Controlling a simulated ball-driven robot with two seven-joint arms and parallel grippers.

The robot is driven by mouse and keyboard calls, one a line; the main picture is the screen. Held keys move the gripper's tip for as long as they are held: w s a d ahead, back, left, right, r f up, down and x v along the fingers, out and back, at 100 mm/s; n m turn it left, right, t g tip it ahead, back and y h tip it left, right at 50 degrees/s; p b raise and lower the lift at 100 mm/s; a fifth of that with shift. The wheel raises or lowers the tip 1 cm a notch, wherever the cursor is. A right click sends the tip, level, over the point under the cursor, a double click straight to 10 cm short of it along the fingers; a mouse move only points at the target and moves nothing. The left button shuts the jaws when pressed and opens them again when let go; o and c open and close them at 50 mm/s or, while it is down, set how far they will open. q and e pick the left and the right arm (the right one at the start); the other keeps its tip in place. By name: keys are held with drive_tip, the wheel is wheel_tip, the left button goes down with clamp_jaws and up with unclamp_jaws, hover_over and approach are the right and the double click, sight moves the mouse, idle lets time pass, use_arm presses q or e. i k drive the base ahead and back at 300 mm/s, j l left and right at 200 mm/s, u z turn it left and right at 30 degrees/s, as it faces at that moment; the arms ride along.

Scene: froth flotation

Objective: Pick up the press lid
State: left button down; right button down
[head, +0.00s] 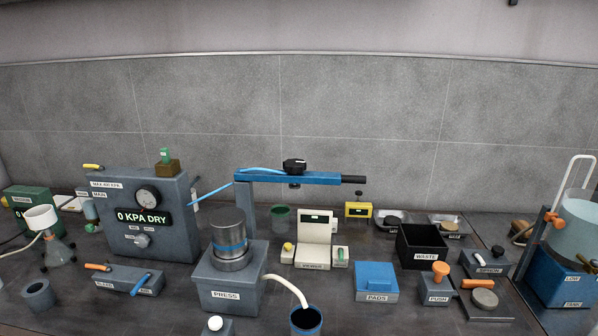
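A grey block labelled PRESS (211,277) stands at front centre-left. A metal cylinder with a blue band (228,246) stands upright on it, and its dark grey top (227,217) looks flat. I cannot tell whether that top is a separate lid. A black knobbed piece (294,166) sits on the blue horizontal arm (322,178) behind and to the right of the press; I cannot tell whether it is the press lid. Neither of my grippers is in view.
A grey gauge box (170,238) stands left of the press. A pale hose (287,284) curves from the press to a dark cup (306,321). A scale (313,251), a blue PADS box (376,278) and a black WASTE bin (422,247) stand to the right.

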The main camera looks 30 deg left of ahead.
sight(226, 219)
drive_tip(key=u, duration=1.45)
